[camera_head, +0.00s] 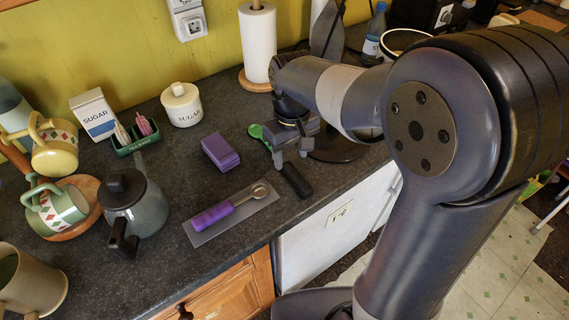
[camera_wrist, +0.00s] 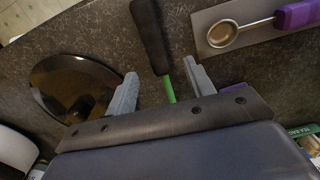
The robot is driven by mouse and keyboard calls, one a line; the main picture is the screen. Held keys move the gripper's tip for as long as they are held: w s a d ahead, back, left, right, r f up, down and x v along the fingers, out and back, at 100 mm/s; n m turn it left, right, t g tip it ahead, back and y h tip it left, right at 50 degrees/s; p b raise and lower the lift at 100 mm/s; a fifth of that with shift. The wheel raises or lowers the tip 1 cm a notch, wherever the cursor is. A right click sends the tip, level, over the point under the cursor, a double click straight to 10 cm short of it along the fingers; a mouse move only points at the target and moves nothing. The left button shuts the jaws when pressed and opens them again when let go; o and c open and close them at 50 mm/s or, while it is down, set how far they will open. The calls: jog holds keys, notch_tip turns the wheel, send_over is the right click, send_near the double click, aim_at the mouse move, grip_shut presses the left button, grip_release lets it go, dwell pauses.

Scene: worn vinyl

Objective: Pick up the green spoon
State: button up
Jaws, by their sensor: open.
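The green spoon (camera_head: 257,131) lies on the dark counter, its green end showing left of my gripper (camera_head: 290,152) in the head view. A black handle (camera_head: 296,181) sticks out on the near side of the gripper. In the wrist view the green shaft (camera_wrist: 169,90) joins this black handle (camera_wrist: 150,35), and the gripper body hides the rest. My gripper (camera_wrist: 160,72) is open, with one finger on each side of the green shaft and a gap on both sides. I cannot tell how high the fingertips are above the counter.
A purple-handled metal scoop (camera_head: 224,208) lies on a grey mat (camera_head: 262,205) nearby. A purple block (camera_head: 220,152) sits left of the spoon. A dark round disc (camera_wrist: 72,92) lies beside the gripper. A paper towel roll (camera_head: 258,45) and sugar jar (camera_head: 182,105) stand behind.

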aim_at(292, 170)
notch_tip(292, 170, down, 5)
jog(key=shift+d+f, duration=0.1)
jog(key=shift+d, duration=0.05)
jog(key=c, duration=1.1)
